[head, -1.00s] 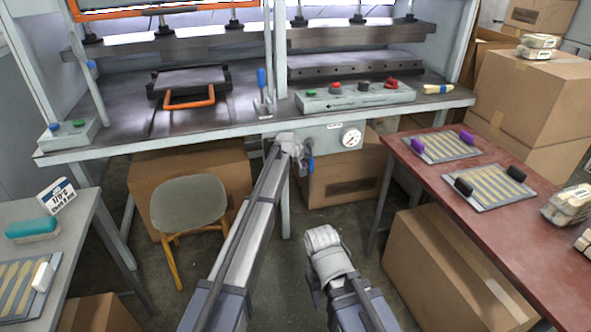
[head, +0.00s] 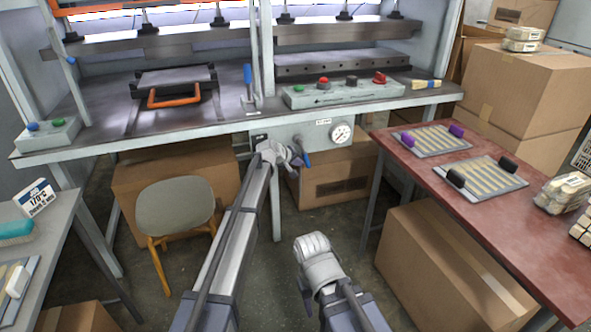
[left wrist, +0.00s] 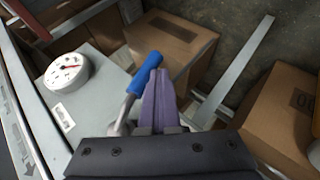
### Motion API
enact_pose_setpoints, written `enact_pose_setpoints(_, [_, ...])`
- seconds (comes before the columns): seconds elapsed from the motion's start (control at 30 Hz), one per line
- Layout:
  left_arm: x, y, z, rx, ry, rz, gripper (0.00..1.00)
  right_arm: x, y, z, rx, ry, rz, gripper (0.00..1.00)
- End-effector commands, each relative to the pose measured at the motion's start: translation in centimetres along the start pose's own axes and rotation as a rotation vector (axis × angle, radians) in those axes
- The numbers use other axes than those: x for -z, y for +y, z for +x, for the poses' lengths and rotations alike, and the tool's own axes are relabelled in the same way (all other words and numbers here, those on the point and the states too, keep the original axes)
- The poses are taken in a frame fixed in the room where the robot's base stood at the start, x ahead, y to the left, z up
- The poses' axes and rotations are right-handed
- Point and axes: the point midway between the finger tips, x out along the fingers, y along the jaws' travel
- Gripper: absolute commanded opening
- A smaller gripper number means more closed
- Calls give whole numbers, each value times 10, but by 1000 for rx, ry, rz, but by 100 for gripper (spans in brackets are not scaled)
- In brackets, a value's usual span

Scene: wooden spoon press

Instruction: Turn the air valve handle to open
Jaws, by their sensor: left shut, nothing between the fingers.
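The air valve has a blue handle (head: 306,159) below the right part of the press bench, on the grey panel (head: 296,136) beside the round pressure gauge (head: 341,133). In the left wrist view the blue handle (left wrist: 144,75) slants up and right from its metal stem (left wrist: 124,112). My left gripper (head: 297,157) is at the valve, its purple fingers shut and empty. In the left wrist view the fingers (left wrist: 160,90) are just right of the handle, alongside it; I cannot tell whether they touch. My right arm is folded low in the middle, and its gripper does not show.
The press bench (head: 190,139) spans the back. A red table (head: 480,222) with spoon trays stands at right, and a grey table (head: 75,215) at left. A chair (head: 175,207) stands left of my left arm. Cardboard boxes (head: 335,178) lie under the bench.

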Motion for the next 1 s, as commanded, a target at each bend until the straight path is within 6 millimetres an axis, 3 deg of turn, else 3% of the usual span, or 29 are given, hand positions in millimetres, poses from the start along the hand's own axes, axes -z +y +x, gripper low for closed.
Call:
enact_pose_setpoints(0.03, [-4, -5, 7, -41, 1, -22, 0, 1, -1, 16, -1, 0, -1, 50])
enact_pose_setpoints(0.8, [-15, 38, 32, -689, 19, -356, 0, 9, -13, 134, 0, 5, -14, 50])
enact_pose_setpoints(0.9, [-14, 46, 31, -765, 21, -396, 0, 10, -14, 145, 0, 5, -12, 50])
enact_pose_setpoints(1.0, [-11, 57, 26, -793, 22, -411, 0, 9, -14, 139, 0, 5, -11, 50])
